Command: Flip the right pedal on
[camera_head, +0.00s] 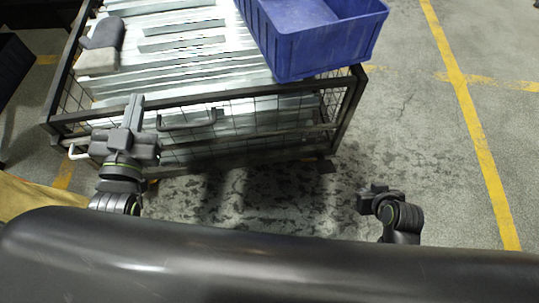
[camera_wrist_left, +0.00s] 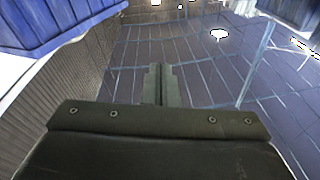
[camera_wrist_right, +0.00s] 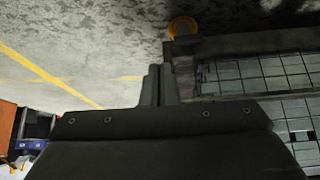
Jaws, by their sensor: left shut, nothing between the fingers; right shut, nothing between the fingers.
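A small dark plate (camera_head: 326,166), which looks like the right pedal, sticks out low at the near right corner of the wire cage cart (camera_head: 240,93). I cannot tell its tilt. In the right wrist view a round orange part, likely a wheel (camera_wrist_right: 183,27), shows by the cart's dark lower frame (camera_wrist_right: 245,45). My right gripper (camera_head: 364,200) is shut and empty, right of the plate and nearer to me, apart from it. Its closed fingers (camera_wrist_right: 158,85) also show in the right wrist view. My left gripper (camera_head: 133,106) is shut and empty at the cart's front left, overlapping the top rail in view.
The cart carries galvanized metal pieces (camera_head: 185,65), a blue bin (camera_head: 315,50) at right and gloves or cloth (camera_head: 100,48) at left. A handle (camera_head: 190,124) is on its front. The floor (camera_head: 420,130) right of the cart is clear, with yellow lines.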

